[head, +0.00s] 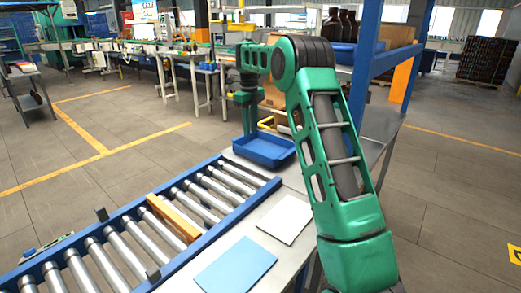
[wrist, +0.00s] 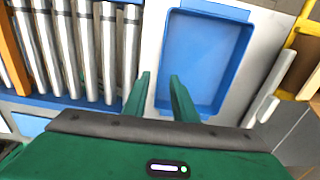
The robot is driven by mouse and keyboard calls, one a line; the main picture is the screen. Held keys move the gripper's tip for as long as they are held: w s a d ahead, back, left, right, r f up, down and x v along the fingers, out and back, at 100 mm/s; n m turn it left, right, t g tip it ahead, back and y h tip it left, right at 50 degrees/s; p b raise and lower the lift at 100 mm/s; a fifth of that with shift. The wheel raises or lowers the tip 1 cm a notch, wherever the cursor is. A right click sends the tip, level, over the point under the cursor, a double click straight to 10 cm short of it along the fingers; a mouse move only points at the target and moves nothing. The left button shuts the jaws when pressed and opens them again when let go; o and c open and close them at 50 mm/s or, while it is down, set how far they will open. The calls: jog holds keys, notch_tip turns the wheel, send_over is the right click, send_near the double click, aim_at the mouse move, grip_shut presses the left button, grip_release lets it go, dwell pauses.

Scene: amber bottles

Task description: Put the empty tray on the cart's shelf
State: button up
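The empty blue tray (head: 263,152) lies on the grey bench (head: 250,240), just past the far end of the roller conveyor. In the wrist view its bare blue floor (wrist: 205,55) and rim show, with nothing inside. My gripper (head: 246,128) points down at the tray's left side. In the wrist view my gripper's fingers (wrist: 162,88) are apart, and the tray's near left rim appears between them. I see no contact. A grey cart-like stand (head: 28,103) with a lower level is at the far left; I cannot tell whether it is the task's cart.
The roller conveyor (head: 125,240) holds an orange bar (head: 174,218). A blue sheet (head: 236,266) and a white sheet (head: 285,219) lie on the bench. A blue post (head: 366,60) rises at right. Brown bottles (head: 340,25) stand behind. Open floor is at left.

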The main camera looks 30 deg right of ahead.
notch_tip(320, 180, down, 6)
jog(key=shift+a+r, duration=0.1)
jog(key=shift+r, duration=0.1)
jog(key=shift+s+f, duration=0.1)
jog(key=shift+f, duration=2.6)
jog(key=shift+d, duration=0.2)
grip_shut()
